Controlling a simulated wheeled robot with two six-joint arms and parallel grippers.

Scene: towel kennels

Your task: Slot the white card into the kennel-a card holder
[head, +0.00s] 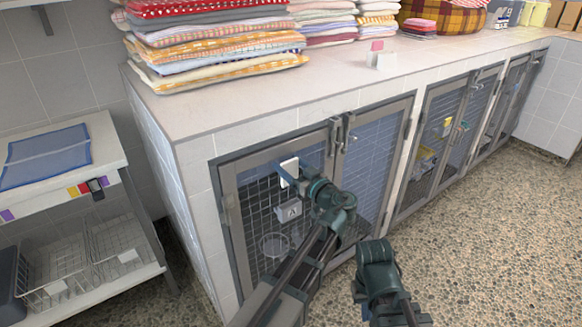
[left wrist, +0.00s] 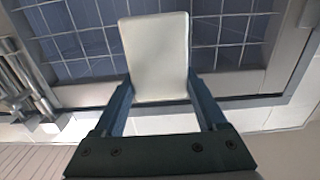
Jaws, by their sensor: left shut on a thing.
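The white card (head: 289,171) is upright in front of the upper mesh of the nearest kennel door. My left gripper (head: 284,180) is shut on its lower part. In the left wrist view the card (left wrist: 155,50) stands between the two blue fingers (left wrist: 158,92), with mesh behind it. The kennel-a card holder (head: 288,211), a small grey piece marked A, is on the same door, below the card and apart from it. The holder does not show in the left wrist view. My right arm is low at the right; its fingers cannot be made out.
A metal latch (head: 340,132) is at the top between the nearest door and the one beside it. A round wire ring (head: 274,245) sits lower on the door. Folded towels (head: 215,45) lie on the counter (head: 235,112). A shelf cart (head: 118,160) stands left. The floor at right is clear.

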